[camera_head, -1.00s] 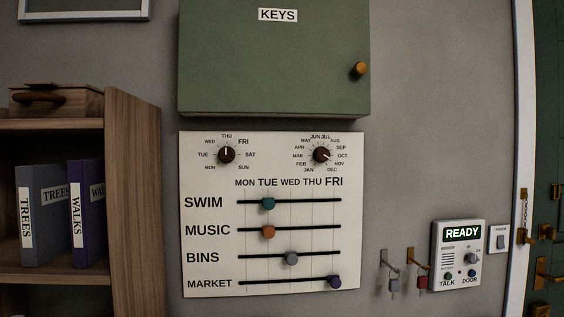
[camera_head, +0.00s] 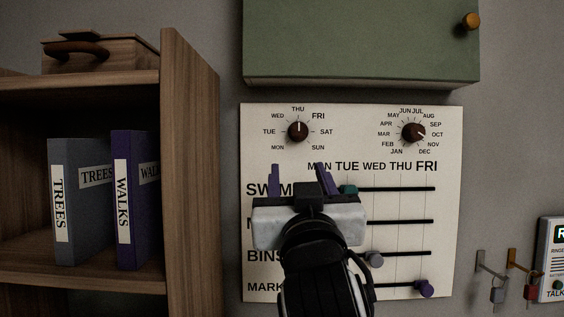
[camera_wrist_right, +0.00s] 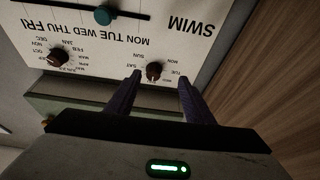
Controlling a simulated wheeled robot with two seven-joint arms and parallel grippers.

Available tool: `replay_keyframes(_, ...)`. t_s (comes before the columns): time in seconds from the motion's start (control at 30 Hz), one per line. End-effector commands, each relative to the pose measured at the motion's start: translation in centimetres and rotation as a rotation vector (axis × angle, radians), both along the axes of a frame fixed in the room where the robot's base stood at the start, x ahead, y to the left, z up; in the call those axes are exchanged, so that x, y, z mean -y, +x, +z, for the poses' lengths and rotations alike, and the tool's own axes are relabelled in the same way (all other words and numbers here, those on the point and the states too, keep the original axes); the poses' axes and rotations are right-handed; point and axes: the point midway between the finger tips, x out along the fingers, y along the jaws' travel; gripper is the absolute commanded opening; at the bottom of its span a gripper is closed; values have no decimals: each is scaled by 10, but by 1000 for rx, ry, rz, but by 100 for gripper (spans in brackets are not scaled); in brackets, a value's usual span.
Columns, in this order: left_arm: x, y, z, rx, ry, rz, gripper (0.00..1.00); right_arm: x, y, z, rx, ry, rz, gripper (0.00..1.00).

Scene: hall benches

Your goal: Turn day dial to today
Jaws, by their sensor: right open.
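The day dial (camera_head: 298,131) is a round dark brown knob on the white wall board (camera_head: 450,200). Its white mark points up at THU; FRI is printed larger, up and right of the knob. My right gripper (camera_head: 298,170) has its two purple fingers open and empty, just below the dial in the head view. In the right wrist view the dial (camera_wrist_right: 153,71) shows between the open fingertips (camera_wrist_right: 160,77), apart from both. A similar month dial (camera_head: 413,132) is to the right, its mark toward OCT. My left gripper is not in view.
A green key cabinet (camera_head: 360,45) juts out above the board. A wooden shelf (camera_head: 190,170) stands close at left.

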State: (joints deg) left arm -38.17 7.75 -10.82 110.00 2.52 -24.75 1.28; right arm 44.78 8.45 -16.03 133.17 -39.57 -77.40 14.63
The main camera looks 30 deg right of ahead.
Motion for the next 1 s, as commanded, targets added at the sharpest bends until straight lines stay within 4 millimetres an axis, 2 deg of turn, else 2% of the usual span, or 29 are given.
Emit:
replay_keyframes(0.03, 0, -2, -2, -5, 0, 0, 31, 2, -6, 12, 30, 4, -9, 48)
replay_keyframes(0.17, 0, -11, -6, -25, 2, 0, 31, 6, -8, 26, 58, 5, -22, 48)
replay_keyframes(0.7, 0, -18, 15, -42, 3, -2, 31, 48, 60, 59, 55, 5, -22, 48)
replay_keyframes(1.0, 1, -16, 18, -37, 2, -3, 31, 53, 70, 62, 57, 6, -19, 48)
